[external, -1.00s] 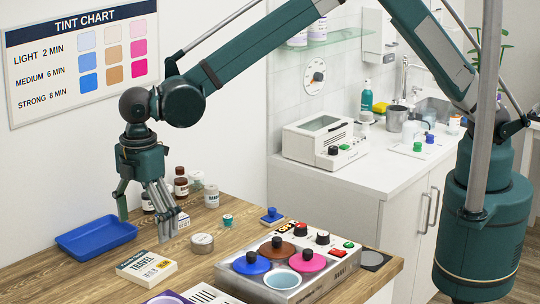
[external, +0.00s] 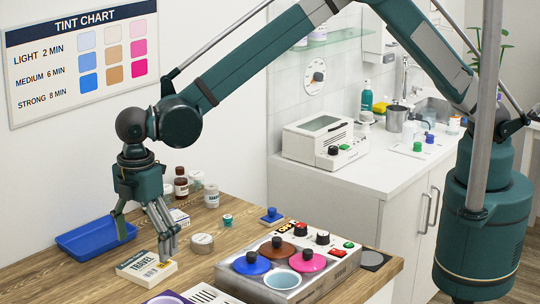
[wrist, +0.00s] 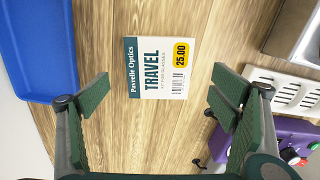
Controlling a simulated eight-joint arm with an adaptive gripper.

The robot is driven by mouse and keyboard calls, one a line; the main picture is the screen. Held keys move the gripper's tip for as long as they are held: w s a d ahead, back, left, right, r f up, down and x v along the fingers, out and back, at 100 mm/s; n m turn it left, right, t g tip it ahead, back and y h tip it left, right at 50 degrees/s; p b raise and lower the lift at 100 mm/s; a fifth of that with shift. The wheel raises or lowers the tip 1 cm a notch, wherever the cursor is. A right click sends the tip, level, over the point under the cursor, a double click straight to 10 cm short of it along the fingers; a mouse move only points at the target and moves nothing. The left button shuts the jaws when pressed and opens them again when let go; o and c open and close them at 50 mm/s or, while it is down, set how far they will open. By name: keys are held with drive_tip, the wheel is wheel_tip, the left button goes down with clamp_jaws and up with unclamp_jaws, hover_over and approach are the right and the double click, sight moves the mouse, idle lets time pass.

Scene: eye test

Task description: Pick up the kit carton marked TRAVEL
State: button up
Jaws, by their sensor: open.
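The TRAVEL kit carton (external: 150,272) lies flat on the wooden counter, cream with a dark teal end band. In the wrist view the carton (wrist: 157,80) shows its label upward, with a yellow 25.00 price patch and a barcode. My gripper (external: 145,246) is open and empty, pointing down above the carton. In the wrist view, its two fingers stand apart to the left and right of the carton, with wood showing between each finger and the carton. In the external view the fingers partly cover the carton's far side.
A blue tray (external: 84,243) lies left of the carton. A round tin (external: 202,244), a small white box (external: 180,217) and several bottles stand behind. A metal pot unit (external: 232,284) with coloured lids is to the right, near a white slotted plate (wrist: 287,90) and a purple item (wrist: 290,133).

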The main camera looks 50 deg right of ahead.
sight(141, 269)
drive_tip(key=shift+f, duration=0.1)
drive_tip(key=shift+w+f, duration=0.15)
drive_tip(key=shift+f, duration=2.4)
drive_tip(key=c, duration=1)
